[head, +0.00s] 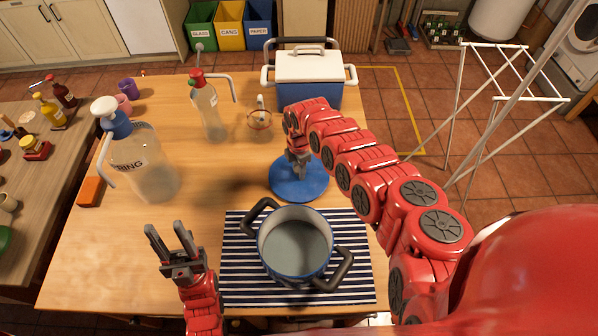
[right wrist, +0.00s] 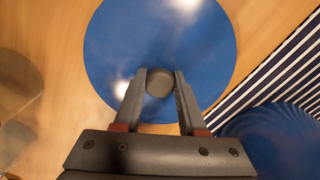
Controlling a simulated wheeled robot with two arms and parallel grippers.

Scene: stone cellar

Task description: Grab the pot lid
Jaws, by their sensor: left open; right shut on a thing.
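The blue round pot lid (head: 299,184) lies on the wooden table behind the pot, and it also fills the upper part of the right wrist view (right wrist: 160,50). My right gripper (head: 298,160) is over the lid with its fingers shut on the lid's dark round knob (right wrist: 159,82). The pot (head: 293,247), blue outside with two dark handles, stands uncovered on a striped mat (head: 240,285). My left gripper (head: 172,240) is open and empty, left of the mat.
A large jug (head: 145,170) and a bottle with a red cap (head: 206,108) stand on the left of the table. A blue-and-white cooler (head: 308,80) is at the back. An orange block (head: 91,191) lies near the left edge.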

